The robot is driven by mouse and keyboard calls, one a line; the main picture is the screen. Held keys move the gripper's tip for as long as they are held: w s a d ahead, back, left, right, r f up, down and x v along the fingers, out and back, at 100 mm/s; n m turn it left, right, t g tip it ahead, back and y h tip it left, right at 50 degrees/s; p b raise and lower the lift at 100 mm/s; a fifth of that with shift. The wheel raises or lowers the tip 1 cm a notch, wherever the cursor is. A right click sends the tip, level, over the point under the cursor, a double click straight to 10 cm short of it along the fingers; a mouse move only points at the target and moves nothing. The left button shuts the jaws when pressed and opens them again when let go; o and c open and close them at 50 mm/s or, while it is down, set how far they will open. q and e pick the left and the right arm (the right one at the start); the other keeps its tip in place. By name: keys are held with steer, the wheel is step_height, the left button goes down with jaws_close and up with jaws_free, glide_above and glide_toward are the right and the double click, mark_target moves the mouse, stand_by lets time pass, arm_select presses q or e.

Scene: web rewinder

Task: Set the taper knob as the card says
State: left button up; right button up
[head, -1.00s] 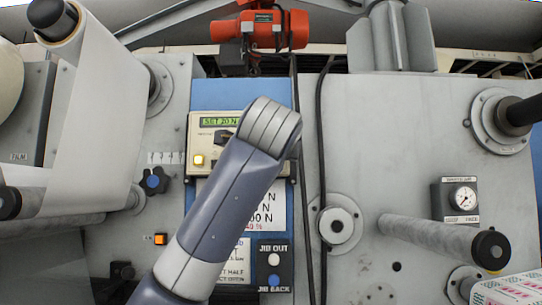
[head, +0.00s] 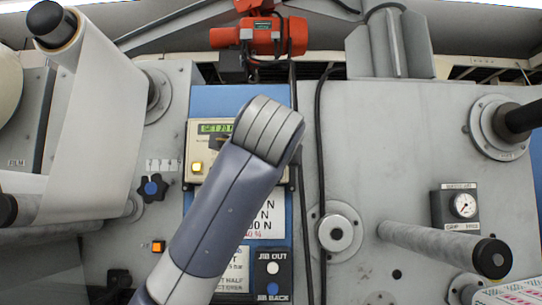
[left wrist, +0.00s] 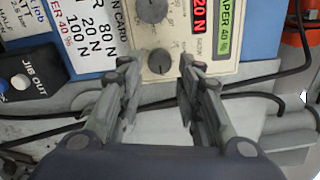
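In the left wrist view a red display (left wrist: 199,14) reads 20 N and a green one (left wrist: 225,25) reads taper 40 %. Two round knobs show there, one at the top (left wrist: 151,9) and a lower one (left wrist: 160,61). The card (left wrist: 92,35) shows 80 N, 20 N, 100 N and taper 40 %. My left gripper (left wrist: 158,66) is open, its fingertips apart on either side of the lower knob in the picture; contact cannot be told. My right gripper is out of view.
A jib button box (head: 272,270) sits below the card. Black cables (head: 321,150) hang right of the panel. A roller (head: 440,245) and a pressure gauge (head: 464,205) stand at right, the film web (head: 85,120) at left. An orange hoist (head: 262,36) hangs above.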

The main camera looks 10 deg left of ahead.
arm_select(q)
steer(key=s+d, duration=0.2)
steer(key=s, duration=0.6)
steer(key=shift+s, duration=0.35)
